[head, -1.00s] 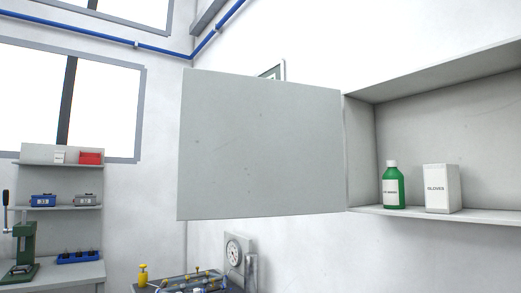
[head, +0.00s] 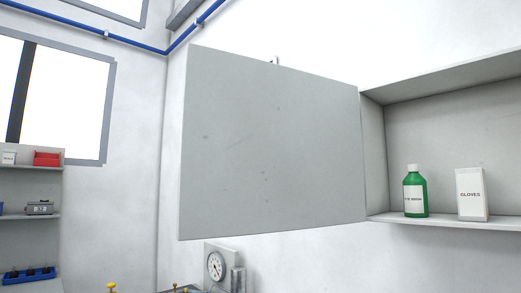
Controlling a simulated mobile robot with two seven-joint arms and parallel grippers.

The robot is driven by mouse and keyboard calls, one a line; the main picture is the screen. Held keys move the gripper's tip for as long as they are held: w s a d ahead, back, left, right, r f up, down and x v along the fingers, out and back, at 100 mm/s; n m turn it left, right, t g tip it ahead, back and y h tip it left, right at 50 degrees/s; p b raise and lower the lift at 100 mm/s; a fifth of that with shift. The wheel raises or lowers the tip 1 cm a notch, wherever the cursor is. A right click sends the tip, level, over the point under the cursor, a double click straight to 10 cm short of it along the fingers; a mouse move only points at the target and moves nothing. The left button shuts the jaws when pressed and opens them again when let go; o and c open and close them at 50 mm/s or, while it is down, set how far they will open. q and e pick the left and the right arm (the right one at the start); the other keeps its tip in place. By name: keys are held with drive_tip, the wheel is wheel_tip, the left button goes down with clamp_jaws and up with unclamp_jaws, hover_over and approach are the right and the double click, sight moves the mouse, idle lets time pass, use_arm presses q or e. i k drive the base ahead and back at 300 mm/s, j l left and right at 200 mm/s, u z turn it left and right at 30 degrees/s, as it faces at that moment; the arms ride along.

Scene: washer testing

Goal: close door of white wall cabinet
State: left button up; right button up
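The white wall cabinet (head: 374,135) is at the right of the head view, with its inside in plain sight. Its door (head: 270,150) stands wide open, swung out to the left of the cabinet from the cabinet's left side. A green bottle (head: 415,192) with a white cap and a white box marked GLOVES (head: 471,194) stand upright on the cabinet floor. The cabinet's right part is cut off by the picture edge. Neither of my grippers is in view.
Below the door are a round gauge (head: 215,266) and a grey cylinder (head: 238,279). Shelves (head: 40,218) with small boxes stand at the far left. A blue pipe (head: 135,42) runs along the walls above. The space in front of the door looks clear.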

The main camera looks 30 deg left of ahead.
sight(265, 148)
drive_tip(key=j, duration=0.9)
drive_tip(key=i+j, duration=0.15)
drive_tip(key=j, duration=1.6)
drive_tip(key=i+j, duration=0.15)
drive_tip(key=j, duration=0.75)
drive_tip(key=j+z, duration=0.3)
drive_tip(key=j, duration=0.5)
drive_tip(key=z, duration=1.2)
drive_tip(key=j+z, duration=0.15)
drive_tip(key=i+z, duration=0.1)
drive_tip(key=i+j, duration=0.05)
drive_tip(key=i, duration=0.05)
